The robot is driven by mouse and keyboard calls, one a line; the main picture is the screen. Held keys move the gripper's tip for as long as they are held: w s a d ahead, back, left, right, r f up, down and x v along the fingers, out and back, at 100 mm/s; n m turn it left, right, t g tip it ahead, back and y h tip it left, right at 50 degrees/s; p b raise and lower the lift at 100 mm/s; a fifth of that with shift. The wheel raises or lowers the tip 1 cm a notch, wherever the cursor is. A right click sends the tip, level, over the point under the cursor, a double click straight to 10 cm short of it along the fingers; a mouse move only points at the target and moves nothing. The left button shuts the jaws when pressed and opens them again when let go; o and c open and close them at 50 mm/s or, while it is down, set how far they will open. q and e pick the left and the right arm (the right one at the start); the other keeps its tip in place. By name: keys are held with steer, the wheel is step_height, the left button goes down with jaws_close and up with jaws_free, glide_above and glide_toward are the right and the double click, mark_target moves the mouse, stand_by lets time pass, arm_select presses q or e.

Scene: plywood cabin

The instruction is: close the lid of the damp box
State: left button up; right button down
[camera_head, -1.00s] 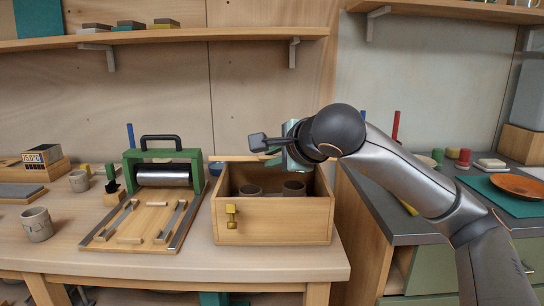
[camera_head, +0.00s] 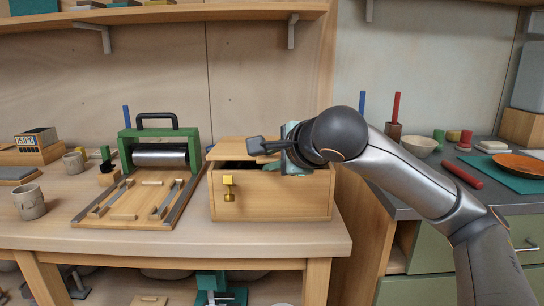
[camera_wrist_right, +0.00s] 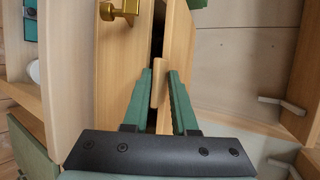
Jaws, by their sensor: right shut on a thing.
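The damp box (camera_head: 270,196) is a wooden box on the workbench, with a brass latch (camera_head: 229,187) on its front. Its wooden lid (camera_head: 236,149) is tilted low over the opening, and a dark gap shows between lid and front wall. My right gripper (camera_head: 296,168) is at the lid's front edge, partly hidden by its own wrist. In the right wrist view its green fingers (camera_wrist_right: 161,78) are shut on a small wooden tab (camera_wrist_right: 157,82) at the lid's edge, beside the box front (camera_wrist_right: 118,70). The box's inside is mostly hidden. My left gripper is not in view.
A green roller press (camera_head: 160,150) with a wooden bed stands left of the box. Cups (camera_head: 30,202) sit farther left. A grey counter at right holds a red cylinder (camera_head: 462,175), a bowl (camera_head: 421,146) and an orange plate (camera_head: 518,164). A shelf (camera_head: 200,15) runs above.

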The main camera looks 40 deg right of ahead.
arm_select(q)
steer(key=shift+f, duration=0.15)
arm_select(e)
steer(key=shift+f, duration=0.3)
steer(key=c, duration=0.9)
jaws_free()
steer(key=shift+w, duration=0.15)
steer(key=shift+c, duration=0.2)
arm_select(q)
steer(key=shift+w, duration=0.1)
arm_select(e)
steer(key=shift+r, duration=0.1)
steer(key=shift+s+r, duration=0.15)
steer(key=shift+s, duration=0.1)
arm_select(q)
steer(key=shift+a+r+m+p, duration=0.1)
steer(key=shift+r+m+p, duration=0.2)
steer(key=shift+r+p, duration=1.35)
arm_select(e)
steer(key=v, duration=1.2)
steer(key=shift+a, duration=0.1)
